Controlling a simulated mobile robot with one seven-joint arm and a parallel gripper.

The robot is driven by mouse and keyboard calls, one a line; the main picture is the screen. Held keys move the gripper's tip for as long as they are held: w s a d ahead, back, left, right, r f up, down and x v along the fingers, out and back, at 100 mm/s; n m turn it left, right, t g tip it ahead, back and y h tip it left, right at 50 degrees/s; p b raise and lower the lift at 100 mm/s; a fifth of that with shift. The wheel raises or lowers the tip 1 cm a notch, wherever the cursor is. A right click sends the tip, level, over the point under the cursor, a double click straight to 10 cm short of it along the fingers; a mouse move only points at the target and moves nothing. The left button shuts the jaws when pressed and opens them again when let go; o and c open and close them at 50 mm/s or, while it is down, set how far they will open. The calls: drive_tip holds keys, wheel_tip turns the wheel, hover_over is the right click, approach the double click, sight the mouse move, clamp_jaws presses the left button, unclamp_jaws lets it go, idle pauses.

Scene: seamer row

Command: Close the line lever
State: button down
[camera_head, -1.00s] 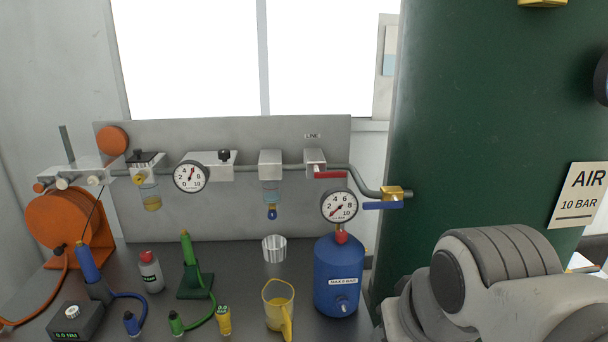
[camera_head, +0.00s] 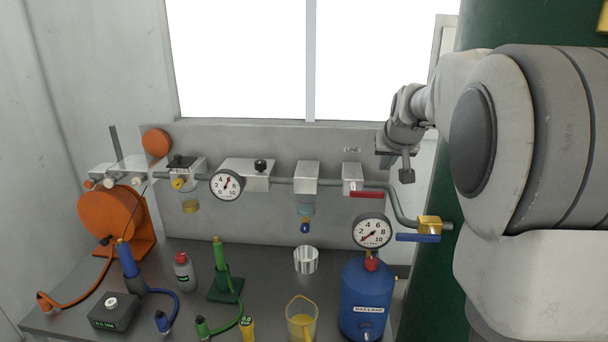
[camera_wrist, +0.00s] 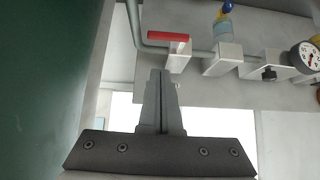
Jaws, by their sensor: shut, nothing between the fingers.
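The line lever is a red handle (camera_head: 367,195) on a pale valve block (camera_head: 352,176) under a LINE label, on the pipe along the grey back panel. It lies level, along the pipe, pointing right. My gripper (camera_head: 407,176) is shut and empty, up and to the right of the lever, apart from it. In the wrist view, which looks upside down, the red handle (camera_wrist: 169,36) and its block (camera_wrist: 179,52) lie beyond my shut fingertips (camera_wrist: 161,74), with a gap between.
A brass valve with a blue handle (camera_head: 418,238) sits lower right of the lever. A dial gauge (camera_head: 371,231) tops a blue tank (camera_head: 366,300) below. The green tank (camera_head: 437,207) stands at right. Bottles, a jug (camera_head: 301,320) and tools crowd the bench.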

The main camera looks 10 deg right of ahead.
drive_tip(key=w, duration=0.3)
drive_tip(key=p, duration=0.2)
hover_over(367, 195)
drive_tip(key=s+d, duration=0.2)
wheel_tip(367, 195, down, 7)
wheel_tip(367, 195, down, 4)
drive_tip(key=shift+w+a+f, duration=0.1)
drive_tip(key=shift+a, duration=0.05)
